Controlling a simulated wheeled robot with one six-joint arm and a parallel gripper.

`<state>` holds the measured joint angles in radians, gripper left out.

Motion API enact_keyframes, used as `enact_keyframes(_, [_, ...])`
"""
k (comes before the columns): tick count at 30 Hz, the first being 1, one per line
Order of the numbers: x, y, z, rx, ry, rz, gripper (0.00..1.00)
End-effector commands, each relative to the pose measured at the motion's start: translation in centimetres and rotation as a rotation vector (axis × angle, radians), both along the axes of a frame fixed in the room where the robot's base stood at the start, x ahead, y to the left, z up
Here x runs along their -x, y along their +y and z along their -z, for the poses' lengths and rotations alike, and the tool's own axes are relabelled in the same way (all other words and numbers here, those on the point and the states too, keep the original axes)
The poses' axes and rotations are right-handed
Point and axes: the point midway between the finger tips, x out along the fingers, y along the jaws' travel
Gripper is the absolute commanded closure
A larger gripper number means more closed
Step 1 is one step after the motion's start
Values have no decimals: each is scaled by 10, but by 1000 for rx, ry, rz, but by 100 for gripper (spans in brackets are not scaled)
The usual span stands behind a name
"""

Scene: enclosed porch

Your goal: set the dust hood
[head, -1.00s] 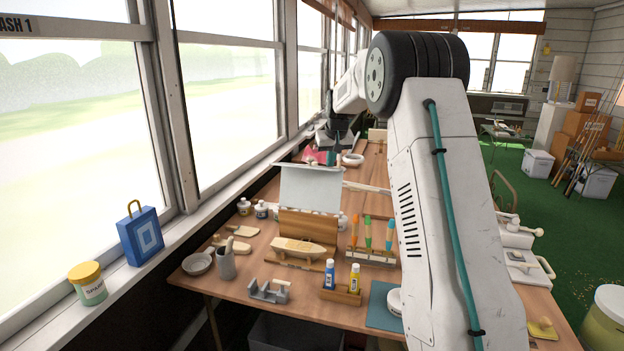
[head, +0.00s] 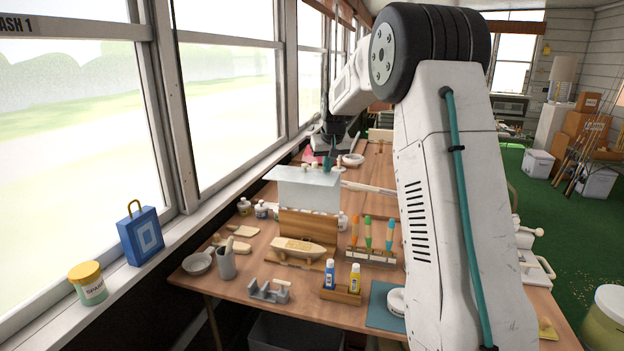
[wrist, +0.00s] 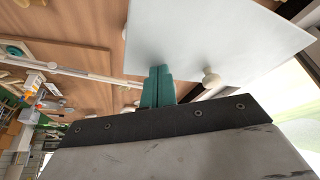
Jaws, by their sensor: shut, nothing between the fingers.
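The dust hood shows in the head view as a pale translucent panel (head: 300,175), tipped forward above an upright pale part, behind a wooden backboard (head: 308,224). A wooden boat hull (head: 300,247) sits on a stand in front, uncovered. In the wrist view the pale panel (wrist: 225,35) fills the upper right, with a cream knob (wrist: 211,78) near its edge. My gripper (head: 328,164) is behind the hood's far edge. Its teal fingers (wrist: 158,80) are together and empty, their tips overlapping the panel in the picture; I cannot tell if they touch it.
White jars (head: 261,209) are left of the hood. Windows and the sill (head: 190,232) bound the left side.

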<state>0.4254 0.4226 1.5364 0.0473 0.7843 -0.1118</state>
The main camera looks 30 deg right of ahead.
Motion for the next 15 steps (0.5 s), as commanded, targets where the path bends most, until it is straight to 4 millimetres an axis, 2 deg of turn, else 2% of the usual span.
enact_keyframes(1, [4,3,7,-5,12,-1,100])
enact_keyframes(15, [18,20,1,-1,6,0,100])
